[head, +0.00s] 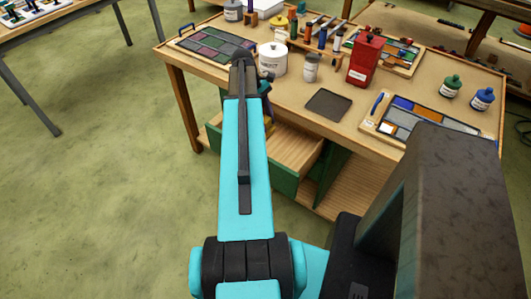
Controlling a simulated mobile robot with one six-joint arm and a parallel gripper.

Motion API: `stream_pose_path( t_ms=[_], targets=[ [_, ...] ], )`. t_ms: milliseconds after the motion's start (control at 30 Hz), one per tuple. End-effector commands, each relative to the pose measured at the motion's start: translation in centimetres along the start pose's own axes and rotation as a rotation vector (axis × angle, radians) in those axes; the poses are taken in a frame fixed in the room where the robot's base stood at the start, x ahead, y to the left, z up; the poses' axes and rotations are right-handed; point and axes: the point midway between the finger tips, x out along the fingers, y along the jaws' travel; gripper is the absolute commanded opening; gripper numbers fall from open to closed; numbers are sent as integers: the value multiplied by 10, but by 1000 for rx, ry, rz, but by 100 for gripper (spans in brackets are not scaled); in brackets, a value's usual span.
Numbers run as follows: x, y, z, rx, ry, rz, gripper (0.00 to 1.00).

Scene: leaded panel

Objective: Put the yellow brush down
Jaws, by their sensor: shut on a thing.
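My arm reaches away over the near left edge of the workbench (175,62). My gripper (267,88) is mostly hidden behind the arm; only a dark part shows at its right side. A small yellow piece (268,123) shows just below it, beside the arm and in front of the bench edge. It looks like part of the yellow brush, held in the shut jaws; the rest is hidden. A dark square mat or tray (328,105) lies empty on the bench, to the right of my gripper.
A white labelled pot (272,62) stands just beyond my gripper. A red can (364,60), grey jar (311,68) and leaded panels (215,47) (420,119) crowd the bench. Below, a wooden drawer (296,150) stands open. Bare bench lies around the dark mat.

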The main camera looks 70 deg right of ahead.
Motion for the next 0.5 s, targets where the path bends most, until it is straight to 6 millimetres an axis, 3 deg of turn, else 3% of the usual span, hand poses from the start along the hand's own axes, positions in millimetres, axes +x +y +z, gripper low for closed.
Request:
stream_pose_path(
  t_ms=[100,500],
  targets=[
    [8,5,6,15,0,-6,19],
    [9,6,8,18,0,-7,19]
  ],
)
